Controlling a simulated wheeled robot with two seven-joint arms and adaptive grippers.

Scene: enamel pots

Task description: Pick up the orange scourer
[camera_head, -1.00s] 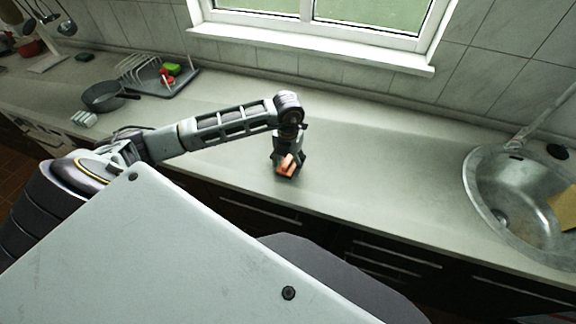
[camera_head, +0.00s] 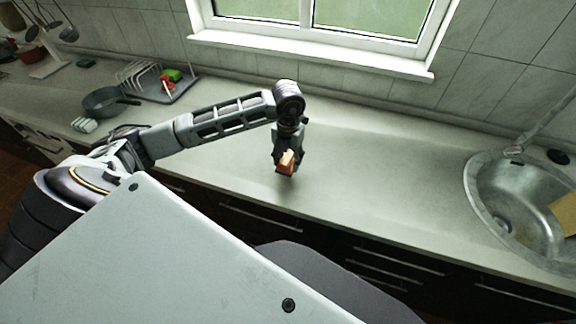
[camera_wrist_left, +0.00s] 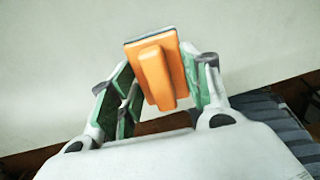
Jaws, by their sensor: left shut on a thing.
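The orange scourer (camera_head: 286,161) is in my left gripper (camera_head: 284,170) near the front part of the worktop in the head view. In the left wrist view the scourer (camera_wrist_left: 157,72) is an orange block with a raised grip bar and a thin dark layer at its far edge. The fingers of the left gripper (camera_wrist_left: 160,88) stand on either side of it, with green pads facing it. It appears a little above the worktop, but the exact gap is hard to judge. My right gripper is not in view.
The pale worktop (camera_head: 390,180) is clear around the gripper. A metal sink (camera_head: 480,200) is at the right. A dark pan (camera_head: 103,102) and a dish rack (camera_head: 140,74) stand at the left. The window wall runs behind.

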